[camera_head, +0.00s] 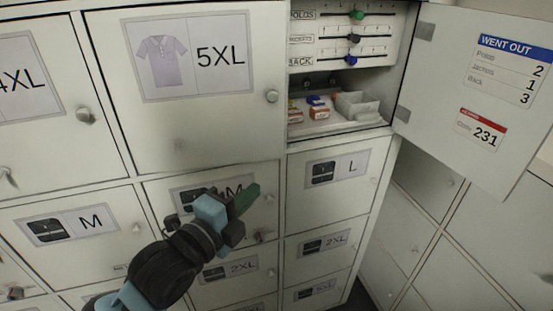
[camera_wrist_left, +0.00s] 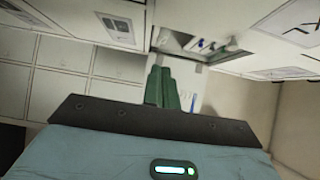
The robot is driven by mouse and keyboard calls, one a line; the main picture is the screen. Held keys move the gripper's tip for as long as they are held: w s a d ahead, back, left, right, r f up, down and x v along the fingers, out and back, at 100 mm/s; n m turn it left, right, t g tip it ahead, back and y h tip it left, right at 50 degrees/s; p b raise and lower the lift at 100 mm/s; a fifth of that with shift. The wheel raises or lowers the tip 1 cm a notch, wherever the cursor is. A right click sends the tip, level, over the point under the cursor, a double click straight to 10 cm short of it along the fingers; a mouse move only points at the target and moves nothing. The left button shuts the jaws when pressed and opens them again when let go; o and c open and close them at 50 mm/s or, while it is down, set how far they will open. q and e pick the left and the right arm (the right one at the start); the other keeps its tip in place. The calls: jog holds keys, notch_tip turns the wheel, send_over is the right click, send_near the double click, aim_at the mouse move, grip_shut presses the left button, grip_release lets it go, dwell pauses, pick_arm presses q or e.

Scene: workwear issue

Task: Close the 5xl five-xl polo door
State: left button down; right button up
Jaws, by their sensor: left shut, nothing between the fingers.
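The 5XL polo door (camera_head: 205,125) is a white locker door with a polo shirt picture and a round knob at its right. It lies flush or nearly flush with its neighbours; a small gap cannot be ruled out. My left gripper (camera_head: 246,199) is below this door, in front of the M door in the row beneath, and apart from the 5XL door. Its green fingers are together with nothing between them, as the left wrist view (camera_wrist_left: 162,88) also shows. My right gripper is not in view.
Right of the 5XL door is an open compartment (camera_head: 345,128) with sliders and small items. Its door (camera_head: 450,110), marked WENT OUT, stands wide open to the right. Closed doors marked 4XL (camera_head: 40,130), M (camera_head: 110,245), L (camera_head: 350,195) and 2XL surround it.

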aim_at(273, 159)
pick_arm(q)
jog(key=shift+w+a+x, duration=0.25)
jog(key=shift+a+x, duration=0.15)
jog(key=shift+x, duration=1.6)
jog(key=shift+w+a+x, duration=0.3)
jog(key=shift+a+x, duration=0.05)
jog(key=shift+x, duration=1.7)
jog(key=shift+w+a+x, duration=0.25)
jog(key=shift+a+x, duration=0.15)
jog(key=shift+x, duration=1.6)
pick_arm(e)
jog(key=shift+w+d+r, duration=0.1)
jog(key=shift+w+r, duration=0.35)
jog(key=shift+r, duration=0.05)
